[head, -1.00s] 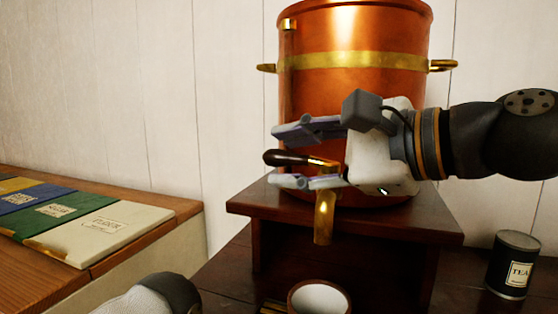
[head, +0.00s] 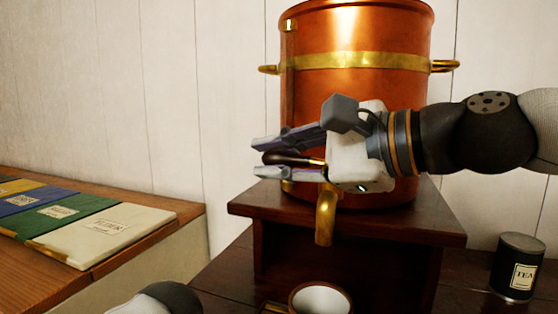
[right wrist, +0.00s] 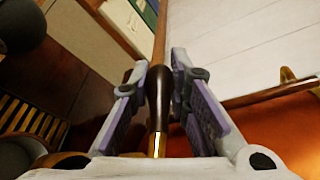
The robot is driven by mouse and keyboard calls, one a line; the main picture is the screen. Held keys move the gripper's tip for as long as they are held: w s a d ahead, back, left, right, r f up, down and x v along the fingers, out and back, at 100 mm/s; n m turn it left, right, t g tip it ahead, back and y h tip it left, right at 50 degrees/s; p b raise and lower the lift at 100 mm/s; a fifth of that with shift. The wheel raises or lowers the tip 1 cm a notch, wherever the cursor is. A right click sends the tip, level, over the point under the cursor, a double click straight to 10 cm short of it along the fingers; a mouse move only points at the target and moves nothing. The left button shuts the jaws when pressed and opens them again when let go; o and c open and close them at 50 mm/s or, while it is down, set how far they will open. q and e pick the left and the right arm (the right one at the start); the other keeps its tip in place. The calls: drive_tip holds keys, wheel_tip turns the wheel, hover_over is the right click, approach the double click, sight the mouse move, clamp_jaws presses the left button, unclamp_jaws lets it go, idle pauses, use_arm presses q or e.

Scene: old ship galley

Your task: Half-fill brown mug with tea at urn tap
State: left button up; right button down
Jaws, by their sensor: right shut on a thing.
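The copper urn (head: 355,105) stands on a dark wooden stand. Its brass tap spout (head: 325,217) points down at the front. My right gripper (head: 262,158) is shut on the tap's dark lever handle (head: 290,158). In the right wrist view the handle (right wrist: 158,100) lies between the two finger pads. The brown mug (head: 320,285) is below the spout, cut off by the bottom edge; only its brown rim and pale inside show. No tea stream shows. Part of my left arm is at the bottom left, its gripper out of view.
A black TEA tin (head: 517,270) stands to the right of the urn stand (head: 345,226). Several labelled books (head: 100,236) lie on the wooden counter at left. A slatted grate (right wrist: 30,120) shows in the right wrist view.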

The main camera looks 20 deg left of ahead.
drive_tip(key=n+g, duration=0.1)
drive_tip(key=s+n+g, duration=0.1)
drive_tip(key=shift+s+d+g+y, duration=0.1)
drive_tip(key=shift+s+g+y, duration=0.15)
drive_tip(key=shift+g+y, duration=0.15)
drive_tip(key=shift+s+d+n+g, duration=0.15)
drive_tip(key=shift+s+n+g, duration=0.15)
drive_tip(key=shift+n+g, duration=0.6)
drive_tip(key=c, duration=1.5)
unclamp_jaws()
drive_tip(key=v, duration=1.2)
